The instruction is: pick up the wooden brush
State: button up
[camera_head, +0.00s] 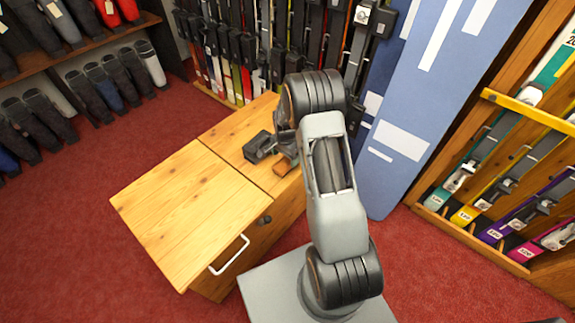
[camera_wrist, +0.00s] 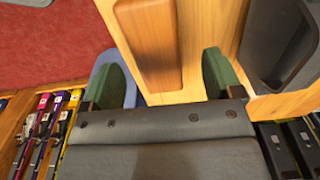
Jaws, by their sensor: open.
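The wooden brush (camera_wrist: 150,40) is a brown block with rounded edges, lying on the light wooden bench top. In the head view the brush (camera_head: 282,167) shows as a small brown piece near the bench's right edge, partly hidden by my arm. My gripper (camera_wrist: 165,75) is open, with one green finger pad on each side of the brush in the wrist view. The brush appears between the pads, with a gap to each. I cannot tell how far above the bench the pads are.
A dark grey tray-like object (camera_wrist: 283,40) lies close beside the brush; in the head view it is left of it (camera_head: 260,147). The bench's left top (camera_head: 190,205) is bare. Ski racks (camera_head: 500,190) and a blue board (camera_head: 410,110) stand to the right.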

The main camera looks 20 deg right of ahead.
aim_at(286, 161)
jog(key=shift+s+d+f+b, duration=0.1)
jog(key=shift+f+b, duration=0.25)
jog(key=shift+f, duration=1)
jog(key=shift+s+f+b, duration=0.1)
jog(key=shift+f+b, duration=0.25)
jog(key=shift+f, duration=1)
jog(key=shift+c, duration=0.5)
jog(key=c, duration=1)
jog(key=shift+o, duration=0.2)
jog(key=shift+w+r, duration=0.1)
jog(key=shift+r, duration=0.1)
jog(key=shift+r, duration=0.25)
jog(key=r, duration=0.1)
jog(key=r+p, duration=0.1)
jog(key=r, duration=0.1)
jog(key=shift+s+a+r, duration=0.25)
jog(key=s+a+r, duration=0.1)
jog(key=s+a+r+p, duration=0.1)
jog(key=r, duration=0.1)
jog(key=s+a+r, duration=0.1)
jog(key=r, duration=0.1)
jog(key=shift+p, duration=0.4)
jog(key=s+a+r+p, duration=0.1)
jog(key=s+a+r, duration=0.2)
jog(key=s+a, duration=0.3)
jog(key=shift+s+r, duration=0.35)
